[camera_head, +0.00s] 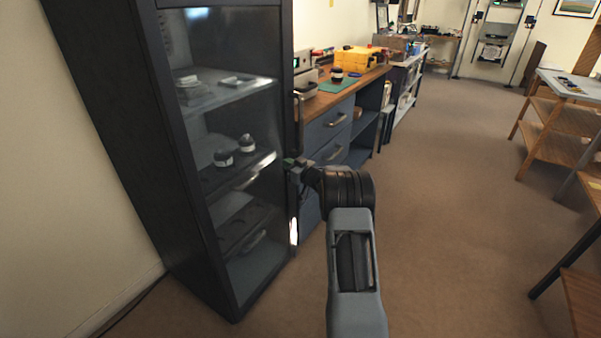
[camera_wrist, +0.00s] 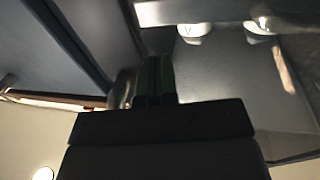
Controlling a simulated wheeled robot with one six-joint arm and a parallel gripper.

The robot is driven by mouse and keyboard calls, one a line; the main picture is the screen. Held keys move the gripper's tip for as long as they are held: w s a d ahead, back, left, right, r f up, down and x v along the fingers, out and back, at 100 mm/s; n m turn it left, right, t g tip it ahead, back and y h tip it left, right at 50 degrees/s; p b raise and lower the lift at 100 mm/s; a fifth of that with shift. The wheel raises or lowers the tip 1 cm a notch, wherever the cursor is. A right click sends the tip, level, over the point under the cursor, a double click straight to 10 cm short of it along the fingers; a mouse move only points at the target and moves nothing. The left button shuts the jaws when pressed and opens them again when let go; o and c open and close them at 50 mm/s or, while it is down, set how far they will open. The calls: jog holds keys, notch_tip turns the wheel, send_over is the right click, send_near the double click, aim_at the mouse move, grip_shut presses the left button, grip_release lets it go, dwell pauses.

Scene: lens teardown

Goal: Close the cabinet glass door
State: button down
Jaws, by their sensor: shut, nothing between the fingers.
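The dark tall cabinet (camera_head: 115,100) stands at the left in the head view. Its glass door (camera_head: 215,130) covers the front and looks flush or nearly flush with the frame. I cannot tell whether a small gap is left. A dark vertical handle (camera_head: 299,122) shows along the door's right edge. My gripper (camera_head: 291,163) is shut and empty at this right edge, below the handle, touching it or very close. In the wrist view my gripper's fingers (camera_wrist: 154,78) are together, with the glass panel (camera_wrist: 225,85) just to their right.
Lens parts (camera_head: 235,150) stand on a shelf behind the glass. A wooden-topped workbench (camera_head: 335,95) with blue drawers is beyond the cabinet, close to my gripper. Open carpet (camera_head: 460,180) lies to the right, with a wooden shelf table (camera_head: 560,125) at far right.

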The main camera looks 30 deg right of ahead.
jog(key=w+d+p+v, duration=0.1)
jog(key=d+p+v, duration=0.1)
jog(key=v, duration=1.1)
jog(key=shift+d, duration=0.5)
jog(key=s+d+f+m+g+h+p, duration=0.1)
jog(key=s+d+f+m+g+h, duration=0.5)
jog(key=h, duration=0.3)
jog(key=s+a+r+g+y+p, duration=0.1)
jog(key=s+a+r+g+p, duration=0.4)
jog(key=s+a+r+p, duration=0.45)
jog(key=s+a+r+g+y+p, duration=0.2)
jog(key=s+a+r+g+p, duration=0.35)
jog(key=s+a+r, duration=0.7)
jog(key=s+a+r+n+t+p, duration=0.1)
jog(key=a+r+n+t+p, duration=0.1)
jog(key=a+r+p, duration=0.6)
jog(key=a+r+t, duration=0.1)
jog(key=a+r, duration=0.2)
jog(key=r, duration=0.3)
jog(key=shift+s+a+r+n+y, duration=0.2)
jog(key=shift+s+r+n+y, duration=0.1)
jog(key=shift+r+y, duration=0.1)
